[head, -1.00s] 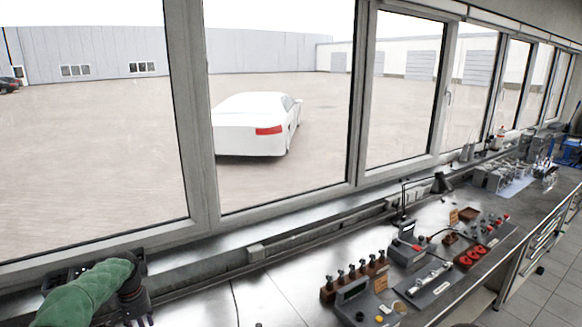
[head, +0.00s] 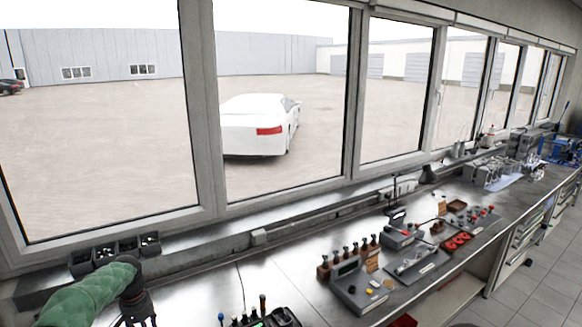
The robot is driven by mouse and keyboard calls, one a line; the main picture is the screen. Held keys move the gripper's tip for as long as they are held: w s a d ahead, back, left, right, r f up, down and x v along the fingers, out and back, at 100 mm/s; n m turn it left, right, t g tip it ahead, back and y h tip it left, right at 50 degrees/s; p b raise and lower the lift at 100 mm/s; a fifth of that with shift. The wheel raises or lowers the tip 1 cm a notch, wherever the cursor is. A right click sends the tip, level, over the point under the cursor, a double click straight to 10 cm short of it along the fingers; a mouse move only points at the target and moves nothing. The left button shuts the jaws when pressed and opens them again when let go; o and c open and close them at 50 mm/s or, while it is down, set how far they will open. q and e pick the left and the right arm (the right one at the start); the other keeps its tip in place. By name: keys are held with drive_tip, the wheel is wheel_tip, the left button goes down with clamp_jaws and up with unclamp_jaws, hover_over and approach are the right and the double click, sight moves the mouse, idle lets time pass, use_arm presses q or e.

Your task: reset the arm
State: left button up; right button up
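My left arm, in a green sleeve, comes in at the lower left of the head view. My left gripper (head: 138,310) is dark and hangs over the near left part of the metal workbench (head: 215,280). Its fingers are small and partly cut by the bottom edge, so I cannot tell whether it is open or shut. No held object shows. My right gripper is not in view.
Dark bins (head: 115,250) stand by the window behind my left arm. A grey device (head: 360,290), a rack of handled tools (head: 345,258) and red round parts (head: 457,241) stand to the right. A dark tool tray (head: 265,318) lies at the bottom. Bare bench lies between.

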use_arm(q)
drive_tip(key=s+d+f+h, duration=0.1)
drive_tip(key=s+d+f, duration=0.2)
drive_tip(key=d+f, duration=0.6)
drive_tip(key=s+d+f+h, duration=0.2)
drive_tip(key=s+d+f, duration=0.2)
drive_tip(key=d+f, duration=0.55)
drive_tip(key=s+d+f+n, duration=0.1)
drive_tip(key=s+d+f, duration=0.25)
drive_tip(key=s, duration=0.45)
drive_tip(key=s+d+f, duration=0.3)
drive_tip(key=s+d, duration=0.2)
drive_tip(key=s, duration=0.4)
drive_tip(key=s+d+f+n, duration=0.1)
drive_tip(key=s+d+f, duration=0.3)
drive_tip(key=s, duration=0.4)
wheel_tip(320, 180, down, 20)
drive_tip(key=w+d+m+b, duration=0.1)
drive_tip(key=b, duration=2)
drive_tip(key=shift+w+d+r+h+b, duration=0.15)
drive_tip(key=shift+w+d+h+b, duration=0.15)
drive_tip(key=shift+w+h, duration=0.1)
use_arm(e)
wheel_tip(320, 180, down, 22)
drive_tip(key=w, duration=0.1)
